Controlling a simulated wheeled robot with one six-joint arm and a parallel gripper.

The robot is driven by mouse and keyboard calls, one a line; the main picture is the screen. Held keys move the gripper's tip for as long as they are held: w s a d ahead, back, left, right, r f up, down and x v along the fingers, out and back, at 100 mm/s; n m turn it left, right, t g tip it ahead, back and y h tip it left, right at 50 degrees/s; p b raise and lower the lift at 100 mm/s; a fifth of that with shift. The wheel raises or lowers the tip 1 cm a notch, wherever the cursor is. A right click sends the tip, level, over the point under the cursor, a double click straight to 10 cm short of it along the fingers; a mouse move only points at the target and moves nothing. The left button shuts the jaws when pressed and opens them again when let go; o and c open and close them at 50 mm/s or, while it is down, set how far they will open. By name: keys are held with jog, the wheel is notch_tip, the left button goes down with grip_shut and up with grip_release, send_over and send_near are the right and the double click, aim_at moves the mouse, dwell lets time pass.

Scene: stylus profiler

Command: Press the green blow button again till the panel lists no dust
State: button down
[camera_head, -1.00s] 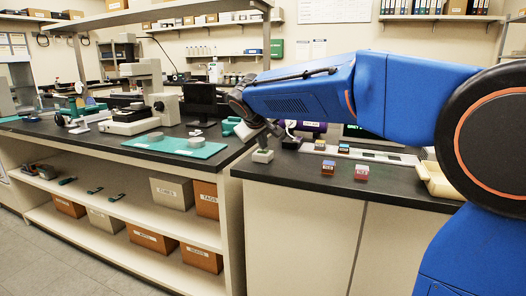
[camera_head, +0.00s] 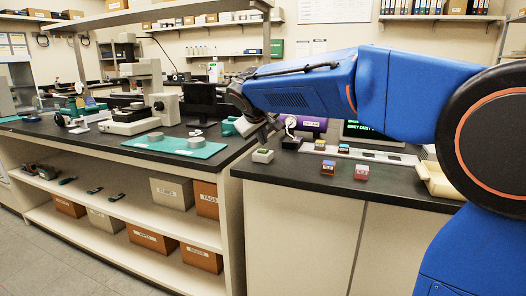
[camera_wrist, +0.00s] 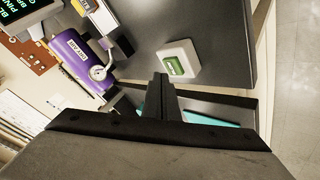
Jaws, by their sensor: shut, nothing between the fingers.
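The green blow button (camera_wrist: 175,66) sits on a pale square base (camera_wrist: 182,57) near the bench edge in the wrist view. The same button unit (camera_head: 262,156) stands at the left end of the near counter in the head view. My gripper (camera_wrist: 162,82) is shut and empty, apart from the button in the wrist view. In the head view my gripper (camera_head: 270,132) is above the button unit. The panel (camera_head: 366,131) is partly hidden by my arm; green text including "GREY DUST" shows. A cropped part of the panel (camera_wrist: 18,14) shows in the wrist view.
A purple dry-air canister (camera_wrist: 72,58) lies near the button. Small labelled blocks, one dark (camera_head: 328,167) and one red (camera_head: 361,172), stand at the counter front. The side bench carries a teal mat (camera_head: 172,148) and a microscope-like instrument (camera_head: 140,95).

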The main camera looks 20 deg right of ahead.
aim_at(263, 151)
jog(key=shift+r, duration=0.1)
jog(key=shift+r, duration=2.4)
jog(key=shift+m+g+y, duration=0.4)
jog(key=shift+m+g, duration=0.1)
jog(key=shift+g, duration=0.1)
jog(key=s+d+f, duration=0.1)
jog(key=s, duration=0.2)
jog(key=s+d+f, duration=0.2)
jog(key=s, duration=0.2)
jog(key=s+d+f, duration=0.1)
jog(key=s, duration=0.3)
jog(key=shift+s+d+f, duration=0.1)
jog(key=shift+d+f, duration=0.25)
jog(key=shift+d, duration=0.05)
jog(key=shift+m+g+y, duration=0.3)
jog(key=shift+m+y, duration=0.3)
jog(key=s+d+f, duration=0.1)
jog(key=s+f, duration=0.1)
jog(key=s, duration=0.1)
jog(key=s+f, duration=0.2)
jog(key=s, duration=0.2)
jog(key=s+d+f, duration=0.1)
jog(key=s+f, duration=0.1)
jog(key=s, duration=0.2)
jog(key=shift+d+f, duration=0.3)
jog(key=s+f+m+g+y, duration=0.1)
jog(key=s+f+m, duration=0.1)
jog(key=s+f, duration=1.4)
jog(key=s, duration=0.4)
jog(key=shift+g+y, duration=0.4)
